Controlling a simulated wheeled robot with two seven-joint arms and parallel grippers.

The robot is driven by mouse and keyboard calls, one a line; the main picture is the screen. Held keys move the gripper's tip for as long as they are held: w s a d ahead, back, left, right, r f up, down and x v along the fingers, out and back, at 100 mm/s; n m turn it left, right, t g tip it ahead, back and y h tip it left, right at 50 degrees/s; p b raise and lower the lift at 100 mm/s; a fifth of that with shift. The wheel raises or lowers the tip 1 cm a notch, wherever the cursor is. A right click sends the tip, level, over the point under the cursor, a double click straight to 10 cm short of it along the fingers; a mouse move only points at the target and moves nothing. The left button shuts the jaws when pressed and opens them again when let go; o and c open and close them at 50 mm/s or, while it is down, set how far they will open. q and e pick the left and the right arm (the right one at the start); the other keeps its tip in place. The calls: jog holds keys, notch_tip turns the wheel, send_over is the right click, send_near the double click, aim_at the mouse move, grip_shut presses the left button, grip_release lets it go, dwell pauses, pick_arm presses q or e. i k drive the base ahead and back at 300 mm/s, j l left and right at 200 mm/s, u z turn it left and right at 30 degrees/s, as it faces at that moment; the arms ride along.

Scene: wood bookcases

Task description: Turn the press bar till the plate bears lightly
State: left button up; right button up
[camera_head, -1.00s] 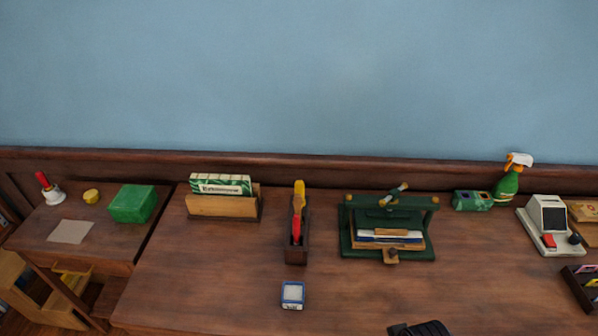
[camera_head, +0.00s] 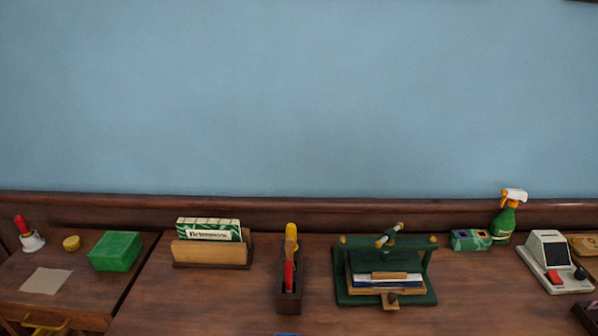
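The green book press (camera_head: 428,297) stands on the wooden desk, right of the middle. Its press bar (camera_head: 389,236), a short rod with pale ends, sits slanted at the top centre of the frame. Below it lies a stack of flat pieces (camera_head: 388,281) with blue, white and wood-coloured edges. A small wooden block (camera_head: 390,300) with a dark knob shows at the press's front. Whether the plate touches the stack cannot be told from here. Neither of my grippers is in view.
A narrow dark holder (camera_head: 289,302) with red and yellow handled tools stands left of the press. A wooden card holder (camera_head: 211,252), green box (camera_head: 115,251) and handbell (camera_head: 30,236) are farther left. A spray bottle (camera_head: 504,218) and white card machine (camera_head: 552,262) stand right. Desk between holders is clear.

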aim_at(389, 235)
jog(key=l+u, duration=0.1)
jog(key=l, duration=0.45)
jog(key=k+l+u, duration=0.1)
jog(key=l, duration=0.45)
jog(key=k+l+u, duration=0.1)
jog(key=l, duration=0.45)
jog(key=k+l+u, duration=0.1)
jog(key=l, duration=0.45)
